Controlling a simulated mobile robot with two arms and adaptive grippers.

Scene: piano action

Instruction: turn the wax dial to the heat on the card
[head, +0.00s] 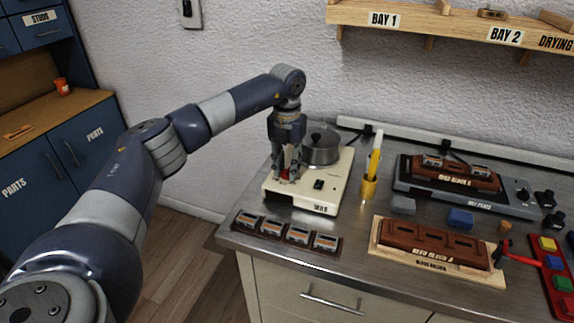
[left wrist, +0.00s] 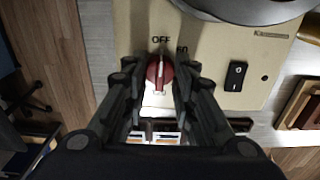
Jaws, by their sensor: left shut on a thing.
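The wax heater (head: 336,182) is a cream box marked WAX at the left of the steel bench. Its red dial (head: 284,174) is at the front left of its top. My left gripper (head: 287,168) points down and is shut on the dial. In the left wrist view the dial (left wrist: 160,72) sits between the two fingers (left wrist: 160,80). OFF is printed just past the dial, with 60 to its right. The dial's light mark seems to point towards OFF. My right gripper is out of view.
A lidded grey pot (head: 321,147) stands on the heater, close behind my gripper. A black rocker switch (head: 318,184) is right of the dial. A tray of several small blocks (head: 286,233) lies in front.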

